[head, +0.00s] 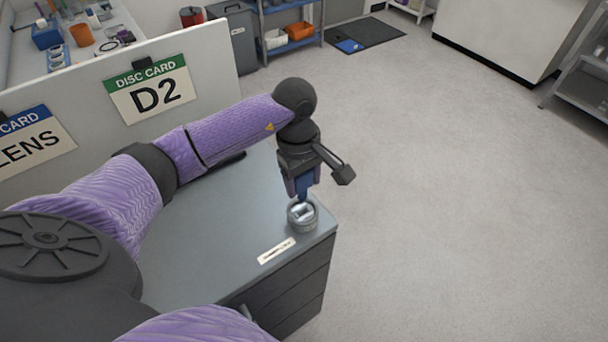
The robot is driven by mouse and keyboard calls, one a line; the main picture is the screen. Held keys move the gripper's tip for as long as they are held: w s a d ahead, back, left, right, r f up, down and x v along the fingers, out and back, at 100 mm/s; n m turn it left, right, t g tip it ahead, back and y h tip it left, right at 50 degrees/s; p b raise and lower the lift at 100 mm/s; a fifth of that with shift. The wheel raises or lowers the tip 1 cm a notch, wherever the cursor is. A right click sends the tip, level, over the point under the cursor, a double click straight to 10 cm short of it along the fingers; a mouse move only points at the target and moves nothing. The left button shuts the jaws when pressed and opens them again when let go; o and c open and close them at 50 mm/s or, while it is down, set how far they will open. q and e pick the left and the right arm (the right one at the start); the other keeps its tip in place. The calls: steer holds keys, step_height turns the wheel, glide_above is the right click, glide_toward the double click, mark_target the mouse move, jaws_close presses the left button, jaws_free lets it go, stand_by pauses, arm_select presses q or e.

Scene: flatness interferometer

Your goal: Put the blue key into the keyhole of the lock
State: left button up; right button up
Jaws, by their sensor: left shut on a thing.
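My left gripper (302,190) points down over the near right corner of the grey cabinet top. It is shut on the blue key (304,183), which shows between the fingers. The lock (302,216) is a round grey metal piece standing on the cabinet top, directly below the gripper. The key's lower end is at or just above the lock's upper face. I cannot tell whether the tip is inside the keyhole, as the keyhole is hidden or too small to make out. My right gripper is not in view.
The cabinet top (215,235) carries a white label (276,251) near its front edge. A white panel with a "DISC CARD D2" sign (150,90) stands behind my left arm. Open floor (450,200) lies to the right of the cabinet.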

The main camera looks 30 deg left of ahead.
mark_target(303, 199)
arm_select(q)
steer(key=shift+f+b, duration=1.15)
steer(key=shift+f, duration=0.8)
steer(key=shift+f+b, duration=0.35)
steer(key=shift+b, duration=0.1)
steer(key=shift+f+b, duration=1.2)
steer(key=shift+f, duration=0.15)
steer(key=o, duration=1.3)
steer(key=r, duration=0.6)
steer(key=a+r+p, duration=0.1)
steer(key=r, duration=0.3)
steer(key=shift+w, duration=0.25)
